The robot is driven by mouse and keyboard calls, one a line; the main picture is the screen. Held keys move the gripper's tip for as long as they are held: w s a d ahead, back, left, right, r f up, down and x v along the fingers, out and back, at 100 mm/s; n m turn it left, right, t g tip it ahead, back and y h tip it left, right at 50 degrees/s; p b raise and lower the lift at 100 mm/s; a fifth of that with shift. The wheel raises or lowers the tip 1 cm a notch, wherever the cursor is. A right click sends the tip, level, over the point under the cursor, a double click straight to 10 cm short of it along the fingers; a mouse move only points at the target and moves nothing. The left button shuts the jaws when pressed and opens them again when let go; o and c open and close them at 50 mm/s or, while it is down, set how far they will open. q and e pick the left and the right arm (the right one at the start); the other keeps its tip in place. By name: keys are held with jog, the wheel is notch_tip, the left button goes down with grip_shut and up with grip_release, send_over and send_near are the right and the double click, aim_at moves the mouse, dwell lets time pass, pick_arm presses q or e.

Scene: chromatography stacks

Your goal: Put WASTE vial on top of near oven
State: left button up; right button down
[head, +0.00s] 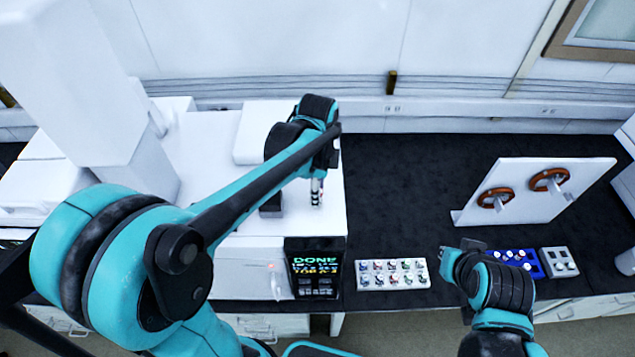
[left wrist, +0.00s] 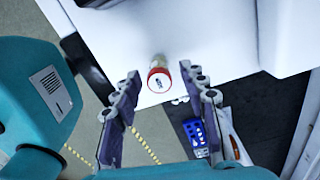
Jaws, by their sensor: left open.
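A vial with a red-rimmed white cap (left wrist: 158,82) stands in the left wrist view on a white top surface, near its edge. The small print on its cap is too small to read. My left gripper (left wrist: 160,90) is open, with one finger on each side of the vial and a gap to both. In the head view my left gripper (head: 317,190) reaches down over the white instrument top (head: 305,225), above the dark display panel. The fingers hide most of the vial there. My right arm is at the lower right; its fingers cannot be made out.
The display (head: 317,265) reads DONE. A white rack (head: 392,274) with several vials lies right of it on the black bench (head: 400,200). A blue rack (head: 515,263) and a grey rack (head: 559,262) lie further right. A white panel (head: 530,205) with two red-brown rings stands behind.

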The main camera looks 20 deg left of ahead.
pick_arm(q)
notch_tip(320, 180, up, 12)
jog(key=s+a+f+n+t, duration=0.4)
jog(key=s+f+n+t, duration=0.3)
jog(key=s+n, duration=0.4)
jog(key=f+n, duration=0.1)
jog(key=n, duration=0.4)
jog(key=shift+a+f+n, duration=0.2)
jog(key=shift+n, duration=0.1)
jog(key=shift+s, duration=0.1)
